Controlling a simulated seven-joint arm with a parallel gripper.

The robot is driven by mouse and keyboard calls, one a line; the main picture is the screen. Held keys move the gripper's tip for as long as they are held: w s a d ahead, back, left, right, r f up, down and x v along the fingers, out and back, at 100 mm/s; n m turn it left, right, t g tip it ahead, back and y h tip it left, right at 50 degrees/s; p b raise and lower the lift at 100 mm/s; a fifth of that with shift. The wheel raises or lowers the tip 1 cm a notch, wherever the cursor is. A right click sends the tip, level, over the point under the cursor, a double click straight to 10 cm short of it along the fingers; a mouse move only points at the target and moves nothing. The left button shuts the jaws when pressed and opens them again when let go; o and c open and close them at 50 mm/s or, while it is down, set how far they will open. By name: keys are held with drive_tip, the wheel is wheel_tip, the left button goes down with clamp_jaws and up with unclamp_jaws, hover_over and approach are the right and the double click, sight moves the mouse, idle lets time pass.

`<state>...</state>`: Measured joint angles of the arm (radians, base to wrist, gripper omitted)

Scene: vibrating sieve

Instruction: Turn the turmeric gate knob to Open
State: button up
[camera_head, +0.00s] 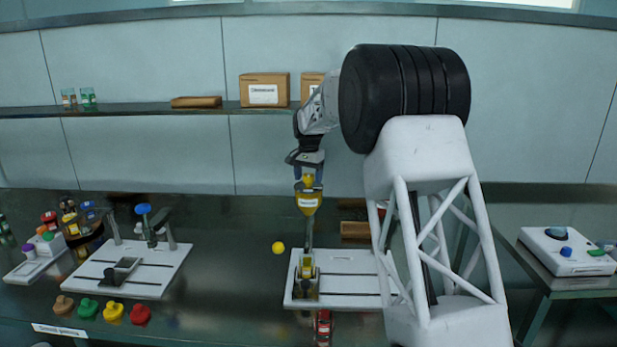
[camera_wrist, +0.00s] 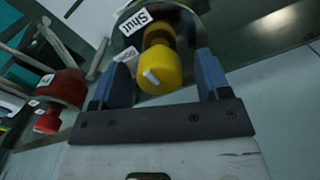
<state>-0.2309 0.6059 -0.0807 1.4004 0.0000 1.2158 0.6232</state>
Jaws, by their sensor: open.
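The yellow knob (camera_wrist: 164,62), which fits the turmeric gate, sits between the two blue fingers of my open gripper (camera_wrist: 165,72) in the wrist view. A white pointer mark shows on its face. A tag reading "Shut" (camera_wrist: 136,22) is on the round plate behind it. An Open label cannot be made out. I cannot tell whether the fingers touch the knob. In the head view, my gripper (camera_head: 306,160) is just above a yellow hopper (camera_head: 308,203) with a white label, on a post over a white slotted base (camera_head: 345,278). A small yellow part (camera_head: 308,181) shows at its top.
A red knob (camera_wrist: 62,88) with a white tag is left in the wrist view. In the head view, a yellow ball (camera_head: 278,248) lies left of the base and a red item (camera_head: 322,328) is in front. A second white base (camera_head: 125,268) stands left, with several coloured stoppers before it.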

drive_tip(key=c, duration=0.9)
drive_tip(key=shift+n, duration=0.4)
drive_tip(key=n, duration=0.8)
drive_tip(key=shift+n, duration=0.3)
drive_tip(key=n, duration=0.4)
drive_tip(key=shift+n, duration=0.3)
drive_tip(key=n, duration=0.4)
